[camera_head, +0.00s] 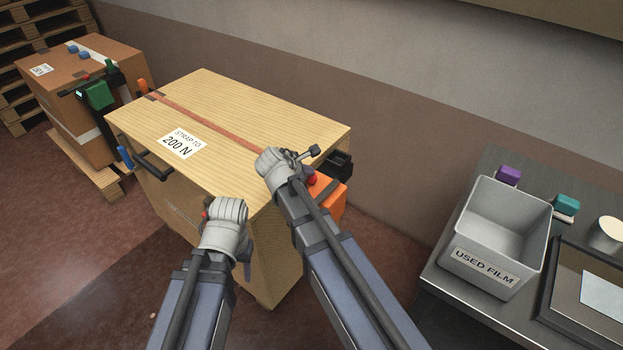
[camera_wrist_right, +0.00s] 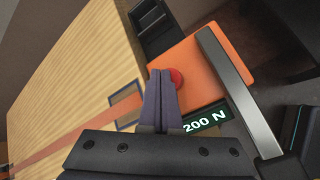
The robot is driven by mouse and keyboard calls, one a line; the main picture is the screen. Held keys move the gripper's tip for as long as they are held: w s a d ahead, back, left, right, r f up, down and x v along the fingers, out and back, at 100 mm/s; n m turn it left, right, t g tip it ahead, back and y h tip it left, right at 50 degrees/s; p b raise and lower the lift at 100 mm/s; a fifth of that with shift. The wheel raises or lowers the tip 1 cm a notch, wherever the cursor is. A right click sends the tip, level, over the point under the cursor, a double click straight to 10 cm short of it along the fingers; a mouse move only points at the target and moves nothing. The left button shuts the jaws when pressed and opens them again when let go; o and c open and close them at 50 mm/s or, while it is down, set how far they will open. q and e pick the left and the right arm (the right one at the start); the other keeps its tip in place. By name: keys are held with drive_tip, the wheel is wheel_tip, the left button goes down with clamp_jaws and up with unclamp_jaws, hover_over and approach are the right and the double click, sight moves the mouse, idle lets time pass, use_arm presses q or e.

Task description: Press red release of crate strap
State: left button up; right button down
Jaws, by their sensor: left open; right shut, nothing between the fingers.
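The wooden crate (camera_head: 215,105) has a reddish strap (camera_head: 210,122) across its top and a "STRAP TO 200 N" label (camera_head: 181,144). An orange strap tool (camera_head: 328,197) sits at its right edge, partly behind my right arm. Its red release button (camera_head: 311,179) also shows in the right wrist view (camera_wrist_right: 177,78). My right gripper (camera_head: 272,162) is shut and empty; in the right wrist view its fingertips (camera_wrist_right: 160,75) overlap the button's left edge, and contact cannot be told. The tool's display (camera_wrist_right: 205,121) reads 200 N. My left gripper (camera_head: 227,213) is open at the crate's near side.
A grey "USED FILM" bin (camera_head: 497,240) stands on a dark table at right, near purple (camera_head: 508,175) and teal (camera_head: 566,204) items. A second strapped carton (camera_head: 85,85) on a pallet stands at the far left. A black handle (camera_head: 152,165) projects from the crate's left side.

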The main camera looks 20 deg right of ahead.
drive_tip(key=shift+f+b, duration=0.9)
idle(1.0)
drive_tip(key=shift+r, duration=0.2)
drive_tip(key=shift+r+p, duration=1.15)
drive_tip(key=shift+p, duration=0.2)
wheel_tip(320, 180, up, 5)
drive_tip(key=p, duration=0.5)
idle(0.4)
